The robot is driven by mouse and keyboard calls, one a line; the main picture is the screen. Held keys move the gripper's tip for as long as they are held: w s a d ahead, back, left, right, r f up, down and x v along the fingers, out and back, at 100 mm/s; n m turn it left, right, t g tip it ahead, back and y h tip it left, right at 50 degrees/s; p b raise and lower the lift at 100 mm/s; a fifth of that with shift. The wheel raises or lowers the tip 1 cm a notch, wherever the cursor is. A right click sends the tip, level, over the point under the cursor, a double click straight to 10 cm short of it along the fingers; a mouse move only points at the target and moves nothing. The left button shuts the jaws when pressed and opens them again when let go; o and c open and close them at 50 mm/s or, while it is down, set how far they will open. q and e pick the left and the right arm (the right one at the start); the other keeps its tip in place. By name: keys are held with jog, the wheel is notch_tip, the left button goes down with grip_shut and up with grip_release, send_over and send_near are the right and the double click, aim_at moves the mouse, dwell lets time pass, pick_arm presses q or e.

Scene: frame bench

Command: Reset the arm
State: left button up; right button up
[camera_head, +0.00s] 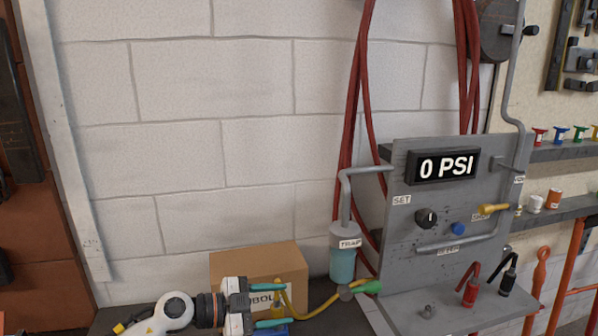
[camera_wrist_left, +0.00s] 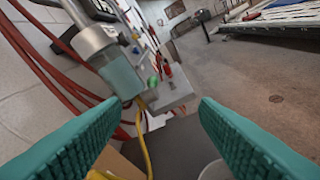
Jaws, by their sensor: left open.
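My left gripper (camera_head: 283,304) is low in the head view, just in front of the cardboard box (camera_head: 262,262). In the left wrist view its two teal fingers (camera_wrist_left: 160,106) are spread wide apart with nothing gripped between them. A yellow hose (camera_head: 318,309) passes close to the fingers; it also shows below them in the left wrist view (camera_wrist_left: 143,150). I cannot tell whether the hose touches a finger. The white and black arm link (camera_head: 173,307) is mine. My right gripper is in neither view.
A grey panel (camera_head: 400,240) with a "0 PSI" display (camera_head: 441,166) stands to the right. A trap canister (camera_head: 343,262) hangs beside it, and red hoses (camera_head: 352,120) hang behind. Red and black clamps (camera_head: 470,292) sit on its ledge. The white block wall is bare above my arm.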

pick_arm(q)
notch_tip(320, 180, up, 4)
jog(key=s+a+n+t+y, duration=0.2)
jog(key=n+t, duration=0.7)
jog(key=t, duration=0.3)
jog(key=s+a+f+n+g+y, duration=0.1)
jog(key=s+a+f+n+y, duration=0.5)
jog(key=a+f+n+y, duration=0.5)
jog(key=s+a+f+m+g, duration=0.1)
jog(key=s+f+g, duration=0.3)
jog(key=s, duration=0.4)
jog(key=s+a+f+g+y, duration=0.1)
jog(key=s+f+g, duration=0.35)
jog(key=s, duration=0.45)
jog(key=s+a+f+m+g, duration=0.1)
jog(key=s+f+g, duration=0.35)
jog(key=s, duration=0.35)
notch_tip(320, 180, down, 28)
jog(key=s+g, duration=0.1)
jog(key=s, duration=0.1)
jog(key=s+a+f+g+b, duration=0.1)
jog(key=s+a+f, duration=0.1)
jog(key=s+f, duration=1.2)
jog(key=shift+s+a+y, duration=0.3)
jog(key=shift+s, duration=0.45)
